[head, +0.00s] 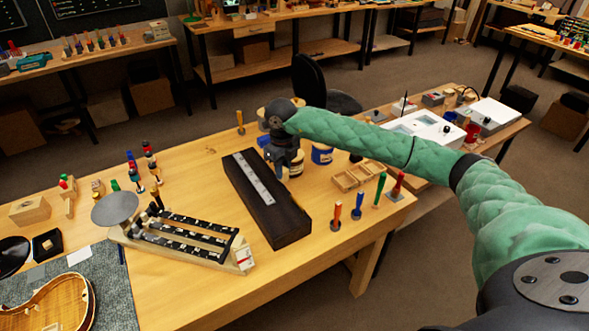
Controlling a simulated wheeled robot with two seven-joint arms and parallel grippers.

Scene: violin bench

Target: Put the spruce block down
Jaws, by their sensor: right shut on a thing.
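I cannot tell whether the block touches the bench top (190,290). My left gripper is not in view.
The dark case (284,222) carries a steel rule (254,176). Jars, one with a blue label (321,153), stand close around the gripper. A divided wooden tray (358,176) and upright colored-handled tools (357,205) are to the right. A black-stepped rack (185,240) stands left.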

